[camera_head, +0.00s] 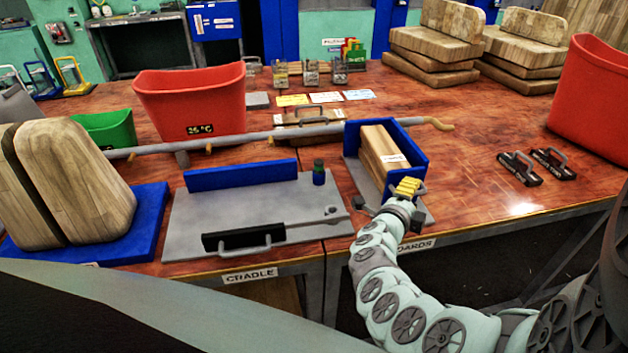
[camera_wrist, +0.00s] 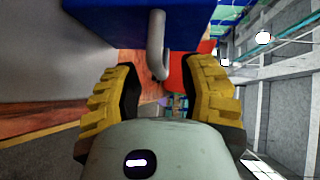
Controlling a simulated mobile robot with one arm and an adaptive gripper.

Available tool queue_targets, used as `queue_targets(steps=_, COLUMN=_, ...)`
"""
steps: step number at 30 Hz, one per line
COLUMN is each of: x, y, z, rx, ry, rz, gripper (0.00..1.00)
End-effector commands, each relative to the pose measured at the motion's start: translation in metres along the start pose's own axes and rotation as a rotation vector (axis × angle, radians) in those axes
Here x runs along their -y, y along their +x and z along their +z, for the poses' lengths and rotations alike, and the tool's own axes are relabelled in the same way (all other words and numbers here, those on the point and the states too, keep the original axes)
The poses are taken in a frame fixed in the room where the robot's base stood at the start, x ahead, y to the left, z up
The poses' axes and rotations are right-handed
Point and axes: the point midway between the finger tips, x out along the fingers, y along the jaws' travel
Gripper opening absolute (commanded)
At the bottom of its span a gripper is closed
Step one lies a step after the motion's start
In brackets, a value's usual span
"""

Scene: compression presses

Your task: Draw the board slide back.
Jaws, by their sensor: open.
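The board slide (camera_head: 420,160) is a blue upright piece beside a short stack of wooden boards (camera_head: 378,150), on a grey plate at the table's front. My gripper (camera_head: 407,187), with yellow fingers, is at the front end of this station and hides part of it. In the wrist view, a blue block (camera_wrist: 110,20) carries a bent grey handle (camera_wrist: 157,45). The handle's lower part reaches toward the gap between my open fingers (camera_wrist: 160,78), with space on both sides. I cannot tell how deep it sits between them.
To the left is the cradle plate (camera_head: 190,220) with a blue back wall and a black handled block (camera_head: 243,238). A grey pipe (camera_head: 230,138) runs behind. Two black handled pieces (camera_head: 535,165) lie to the right, near a red bin (camera_head: 590,100). Bare table lies between.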

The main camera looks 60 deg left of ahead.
Motion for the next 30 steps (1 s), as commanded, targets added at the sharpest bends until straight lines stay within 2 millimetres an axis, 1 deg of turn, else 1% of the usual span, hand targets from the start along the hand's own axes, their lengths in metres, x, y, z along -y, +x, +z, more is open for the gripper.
queue_targets(steps=3, x=0.001, y=0.009, z=0.000, rx=-0.001, ry=0.001, rz=-0.002, gripper=0.41)
queue_targets(steps=9, x=0.000, y=0.017, z=-0.002, rx=-0.003, ry=-0.001, rz=0.000, gripper=0.41)
queue_targets(steps=20, x=0.000, y=0.019, z=-0.002, rx=-0.005, ry=-0.001, rz=0.000, gripper=0.41)
queue_targets(steps=21, x=0.000, y=0.019, z=-0.002, rx=-0.005, ry=-0.001, rz=0.000, gripper=0.47)
queue_targets(steps=30, x=0.000, y=0.019, z=-0.002, rx=-0.004, ry=-0.001, rz=0.000, gripper=0.16)
